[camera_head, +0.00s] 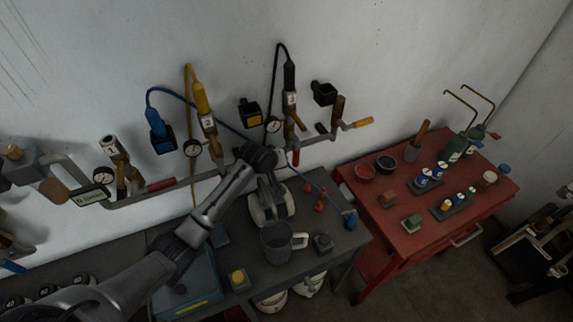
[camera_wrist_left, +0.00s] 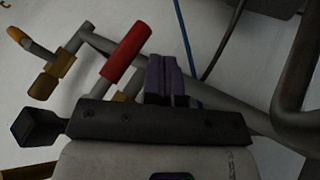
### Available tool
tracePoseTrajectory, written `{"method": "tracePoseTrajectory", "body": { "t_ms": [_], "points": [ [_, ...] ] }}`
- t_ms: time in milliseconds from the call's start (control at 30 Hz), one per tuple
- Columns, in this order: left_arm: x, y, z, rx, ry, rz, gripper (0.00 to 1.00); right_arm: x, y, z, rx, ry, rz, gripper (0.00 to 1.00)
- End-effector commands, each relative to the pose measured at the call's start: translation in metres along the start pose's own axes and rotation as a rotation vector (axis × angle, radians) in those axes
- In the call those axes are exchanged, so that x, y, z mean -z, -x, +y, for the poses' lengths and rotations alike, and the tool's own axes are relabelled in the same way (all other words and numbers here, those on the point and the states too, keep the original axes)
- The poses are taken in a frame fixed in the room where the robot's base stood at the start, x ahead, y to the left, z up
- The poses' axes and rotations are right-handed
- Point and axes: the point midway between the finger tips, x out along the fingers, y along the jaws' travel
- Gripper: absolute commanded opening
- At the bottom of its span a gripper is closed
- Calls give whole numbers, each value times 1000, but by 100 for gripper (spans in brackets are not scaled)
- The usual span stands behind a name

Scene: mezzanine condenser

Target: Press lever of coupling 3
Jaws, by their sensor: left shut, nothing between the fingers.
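Coupling 3 (camera_head: 291,98) is on the wall pipe, with a black hose and a "3" label. A brass-coloured lever-like part (camera_head: 300,122) angles off beside it, and a red handle (camera_head: 296,157) hangs below. My left gripper (camera_head: 270,200) is below and left of the coupling, over the grey table; its fingertips are hard to make out there. In the left wrist view my gripper's purple fingers (camera_wrist_left: 165,80) are shut and empty. A red handle (camera_wrist_left: 127,52) appears just left of them. I cannot tell whether they touch. My right gripper is not in view.
Coupling 2 (camera_head: 207,122), with a yellow hose, and coupling 1 (camera_head: 110,149) are further left along the pipe. A grey mug (camera_head: 276,243) stands on the table below my gripper. A red cart (camera_head: 430,225) with bottles is at the right.

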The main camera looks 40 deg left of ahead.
Motion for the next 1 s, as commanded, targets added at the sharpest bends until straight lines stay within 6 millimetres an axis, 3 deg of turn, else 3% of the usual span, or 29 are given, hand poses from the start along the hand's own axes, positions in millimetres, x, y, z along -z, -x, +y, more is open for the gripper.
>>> {"method": "tracePoseTrajectory", "body": {
  "t_ms": [200,400,1000],
  "points": [
    [0,-29,0,1,1,-1,0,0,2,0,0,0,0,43],
    [0,-44,0,0,0,0,0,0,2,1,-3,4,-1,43],
    [-2,-52,2,-5,-1,0,0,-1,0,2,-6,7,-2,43]
  ]
}}
